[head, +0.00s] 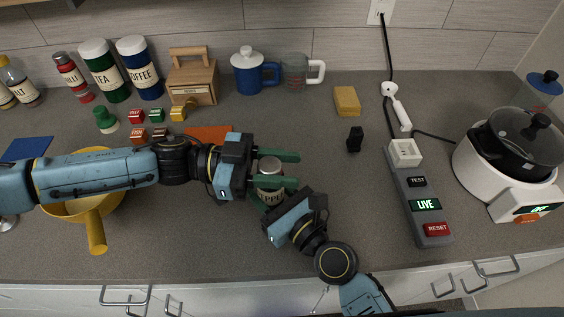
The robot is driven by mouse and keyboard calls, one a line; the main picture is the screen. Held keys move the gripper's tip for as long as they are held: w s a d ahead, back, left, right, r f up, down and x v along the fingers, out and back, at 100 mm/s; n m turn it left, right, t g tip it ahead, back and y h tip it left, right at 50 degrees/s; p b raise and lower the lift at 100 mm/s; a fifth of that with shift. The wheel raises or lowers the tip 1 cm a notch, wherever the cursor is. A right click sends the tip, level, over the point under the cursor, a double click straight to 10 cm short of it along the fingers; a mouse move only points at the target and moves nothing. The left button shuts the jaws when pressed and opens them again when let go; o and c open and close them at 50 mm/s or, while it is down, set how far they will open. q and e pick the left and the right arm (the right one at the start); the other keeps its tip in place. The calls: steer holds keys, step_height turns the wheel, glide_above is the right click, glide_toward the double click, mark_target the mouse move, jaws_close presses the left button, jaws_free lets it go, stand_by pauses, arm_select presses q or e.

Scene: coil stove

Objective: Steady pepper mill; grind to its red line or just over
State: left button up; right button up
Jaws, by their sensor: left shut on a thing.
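The pepper mill (269,167) stands upright on the grey counter, with a silvery top and a partly readable pepper label on its body. My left gripper (277,170) comes in from the left, its green fingers shut on the upper part of the mill. My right gripper (262,204) comes from the lower right, close to the mill's lower body. Its fingers are mostly hidden, so I cannot tell whether they are open or shut or touch the mill. No red line can be made out on the mill.
A power strip (427,210) showing LIVE and a white cooker (483,178) stand to the right.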

arm_select(q)
steer(key=m+g+y, duration=0.1)
steer(key=g, duration=0.1)
steer(key=m+g+y, duration=0.1)
steer(key=m+g, duration=0.2)
steer(key=g, duration=0.2)
steer(key=shift+s+a+m+y, duration=0.15)
steer(key=shift+s+m+y, duration=0.25)
steer(key=o, duration=1)
steer(key=v, duration=1.2)
